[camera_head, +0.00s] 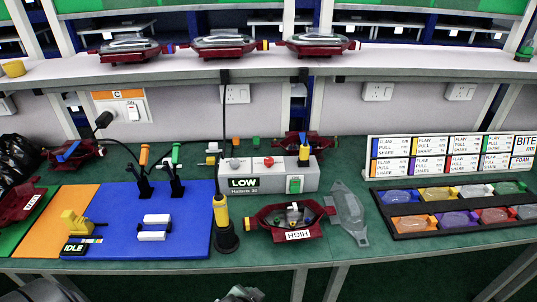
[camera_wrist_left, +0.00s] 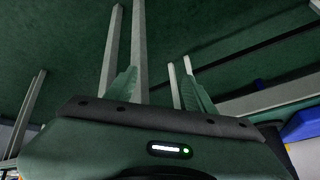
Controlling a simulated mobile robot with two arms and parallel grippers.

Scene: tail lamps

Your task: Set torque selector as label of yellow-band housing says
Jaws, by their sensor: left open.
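The torque selector is on a grey control box (camera_head: 266,178) at the middle of the bench; its dark sign reads LOW. A white knob, a red knob (camera_head: 268,162) and a green switch (camera_head: 295,184) are on it. The dark red housing (camera_head: 270,217) in front of it has a yellow band (camera_head: 248,224) at its left end and a white label (camera_head: 298,235) reading HIGH. Its inside is exposed. My left gripper (camera_wrist_left: 160,85) is open and empty in the left wrist view, over dark green floor. My right gripper is not clearly seen.
A yellow-black driver (camera_head: 222,220) stands left of the yellow-band housing, and a clear lens (camera_head: 348,213) lies right of it. A blue mat (camera_head: 125,205) with a yellow IDLE device is at left. A black lens tray (camera_head: 400,232) is at right. Other housings sit on the shelf.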

